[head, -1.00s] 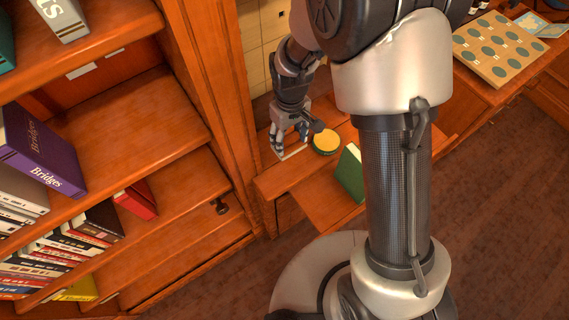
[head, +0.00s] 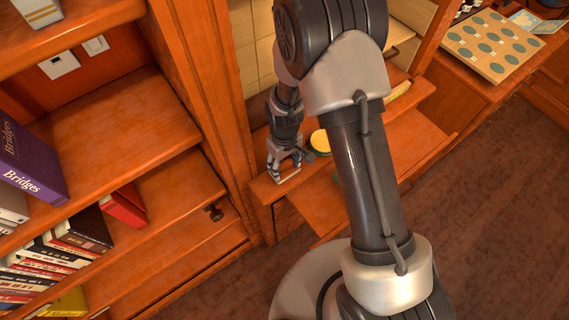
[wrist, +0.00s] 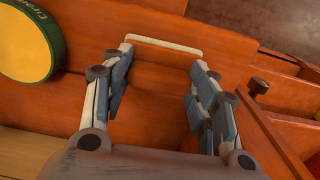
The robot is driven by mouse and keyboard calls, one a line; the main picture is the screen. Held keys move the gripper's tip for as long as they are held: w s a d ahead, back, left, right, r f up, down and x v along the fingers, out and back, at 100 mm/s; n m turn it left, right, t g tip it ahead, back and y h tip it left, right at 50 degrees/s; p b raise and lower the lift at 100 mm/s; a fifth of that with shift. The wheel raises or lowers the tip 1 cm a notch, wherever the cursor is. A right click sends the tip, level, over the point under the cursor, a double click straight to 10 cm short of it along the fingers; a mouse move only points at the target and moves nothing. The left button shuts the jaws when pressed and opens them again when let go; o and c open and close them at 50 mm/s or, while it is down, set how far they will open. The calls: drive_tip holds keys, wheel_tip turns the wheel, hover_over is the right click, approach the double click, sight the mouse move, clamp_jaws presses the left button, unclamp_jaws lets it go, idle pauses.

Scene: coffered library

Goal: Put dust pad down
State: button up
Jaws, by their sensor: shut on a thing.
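My gripper (head: 286,175) points down over the left end of the wooden desk ledge (head: 268,189). In the wrist view its two fingers (wrist: 160,62) stand well apart, with a thin, pale, flat piece spanning their tips. I take this piece to be the dust pad (wrist: 163,46); in the head view only its pale edge (head: 289,178) shows. It lies close to the wood, but I cannot tell whether it touches. A round yellow tin with a green rim (head: 320,141) stands just right of my gripper, partly hidden. The tin also shows at upper left in the wrist view (wrist: 24,42).
A bookcase (head: 130,123) with several books fills the left. The pulled-out desk board (head: 424,140) has bare wood right of my arm. A yellow curved thing (head: 398,93) lies behind it. A board with round discs (head: 492,45) is at the upper right.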

drive_tip(key=shift+f, duration=0.2)
drive_tip(key=o, duration=1)
drive_tip(key=shift+c, duration=0.2)
drive_tip(key=shift+r, duration=0.15)
